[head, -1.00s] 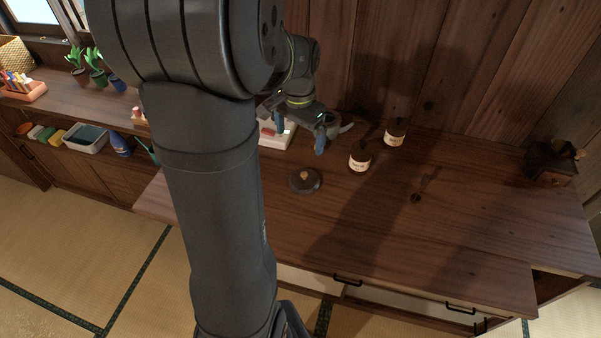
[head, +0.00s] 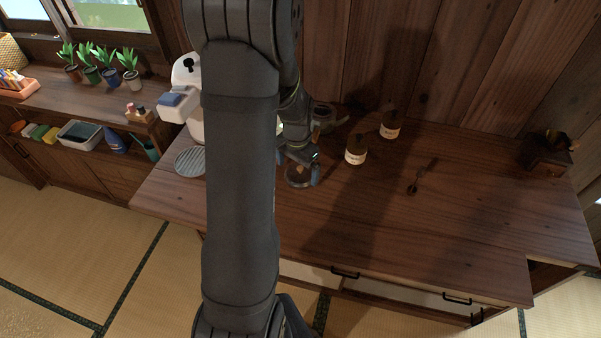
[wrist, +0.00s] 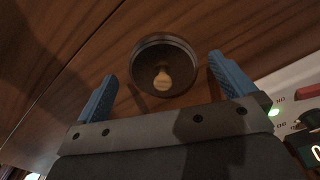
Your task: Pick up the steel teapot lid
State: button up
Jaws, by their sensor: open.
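The teapot lid (head: 298,181) is a dark round disc with a small wooden knob, lying on the brown wooden counter. It also shows in the wrist view (wrist: 140,82), knob up. My gripper (head: 298,167) is over the lid, its fingers apart and partly hidden by my arm in the head view. In the wrist view my gripper (wrist: 162,70) has one blue finger to each side of the lid's near part, and nothing is held. The height gap between fingertips and lid cannot be told.
Two labelled jars, a nearer one (head: 356,157) and a farther one (head: 391,131), stand right of the lid. A grey vessel (head: 322,114) stands behind my gripper. A white appliance (head: 183,106) is at left, partly hidden by my arm. A spoon-like utensil (head: 413,187) lies right; the front counter is clear.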

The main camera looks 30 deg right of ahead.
jog(key=shift+f, duration=1.3)
jog(key=shift+c, duration=0.4)
jog(key=c, duration=0.8)
jog(key=shift+c, duration=0.2)
jog(key=shift+r, duration=0.1)
